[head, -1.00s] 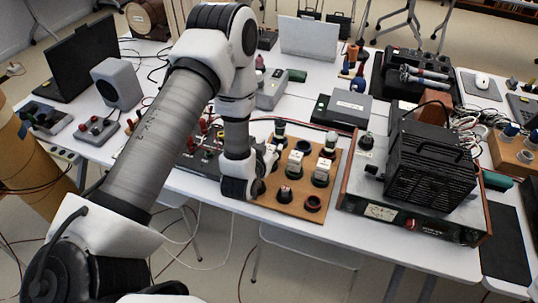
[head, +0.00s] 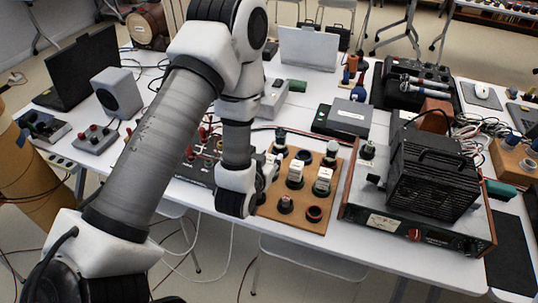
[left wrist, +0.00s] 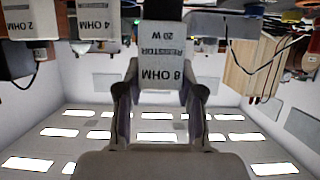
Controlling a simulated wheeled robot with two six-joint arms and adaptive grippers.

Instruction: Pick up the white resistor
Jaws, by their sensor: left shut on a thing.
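My left gripper (left wrist: 160,95) is shut on a white resistor (left wrist: 163,65) marked 8 OHM, 20 W, which sits between its two fingers in the left wrist view. That view is upside down, and a dark part shows at the resistor's lower end. In the head view the left gripper (head: 268,170) is at the left edge of a wooden board (head: 277,210), and the held resistor is mostly hidden there. I cannot tell whether it is clear of the board. Two other white resistors, 2 OHM (left wrist: 27,25) and 4 OHM (left wrist: 95,28), stand beside it. My right gripper is not in view.
The board also bears round dark sockets (head: 314,213). A black caged unit (head: 432,180) on a metered box stands close on the right. Cables lie behind the board.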

